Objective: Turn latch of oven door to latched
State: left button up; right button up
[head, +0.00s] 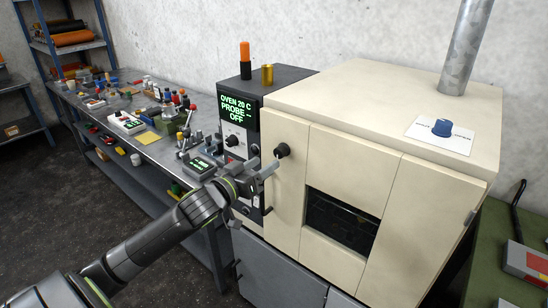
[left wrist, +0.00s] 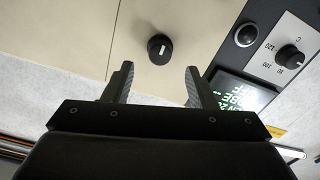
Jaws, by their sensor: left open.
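The oven (head: 348,130) is a cream box with a dark window in its front. A round black latch knob (head: 282,150) sits high on the left part of the cream front. In the left wrist view the knob (left wrist: 160,48) carries a short white mark. My left gripper (head: 264,170) is open at the knob, and its fingers (left wrist: 159,70) are spread, one to each side of the knob's line. The knob appears just beyond the fingertips, with nothing between the fingers. I cannot tell whether they touch it. My right gripper is not in view.
A cluttered workbench (head: 160,150) lies left. A blue knob on a white card (head: 440,130) lies on top of the oven.

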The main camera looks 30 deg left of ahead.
aim_at(278, 155)
pick_arm(q)
jog(key=shift+w+d, duration=0.15)
jog(key=shift+w, duration=1.25)
jog(key=shift+w+d, duration=0.1)
jog(key=shift+w, duration=1.25)
jog(key=c, duration=1)
